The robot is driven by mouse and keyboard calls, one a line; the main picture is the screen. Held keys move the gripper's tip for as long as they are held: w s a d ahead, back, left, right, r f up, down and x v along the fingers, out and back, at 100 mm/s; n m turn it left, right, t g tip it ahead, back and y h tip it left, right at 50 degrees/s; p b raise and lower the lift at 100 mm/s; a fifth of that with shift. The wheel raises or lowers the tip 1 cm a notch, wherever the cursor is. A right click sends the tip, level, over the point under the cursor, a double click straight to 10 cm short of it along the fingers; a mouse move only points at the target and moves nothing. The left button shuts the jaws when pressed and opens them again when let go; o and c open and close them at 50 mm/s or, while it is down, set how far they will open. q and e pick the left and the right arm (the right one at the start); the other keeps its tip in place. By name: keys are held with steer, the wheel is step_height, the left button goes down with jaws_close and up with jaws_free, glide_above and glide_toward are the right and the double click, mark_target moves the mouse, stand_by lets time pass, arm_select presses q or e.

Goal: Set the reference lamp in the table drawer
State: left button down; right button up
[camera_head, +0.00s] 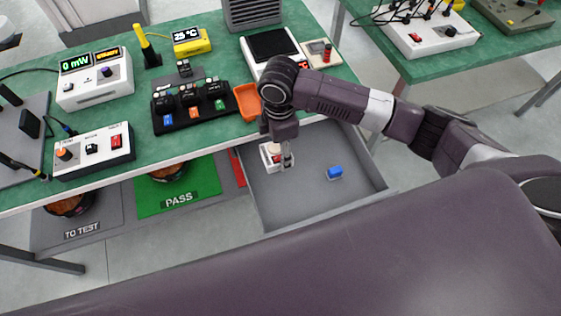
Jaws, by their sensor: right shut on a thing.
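The table drawer (302,207) is pulled out below the green table. My right gripper (286,161) points down into it, on its left side near the table edge. The gripper is shut on a small white thing with a red part (270,155), seemingly the reference lamp. My fingers and wrist hide part of it. I cannot tell whether it touches the drawer floor. A small blue block (335,172) lies in the drawer, right of the gripper and apart from it. My left gripper is not in view.
On the green table (142,108), an orange tray (248,102), a black rack of coloured parts (190,105) and a white meter (95,80) stand near the drawer. A green PASS mat (178,198) lies left of it. The drawer's front and right floor are clear.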

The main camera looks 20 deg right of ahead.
mark_target(279, 151)
steer(key=shift+f, duration=3.5)
steer(key=o, duration=1)
steer(key=shift+f, duration=0.1)
step_height(279, 151, up, 12)
steer(key=shift+r, duration=0.15)
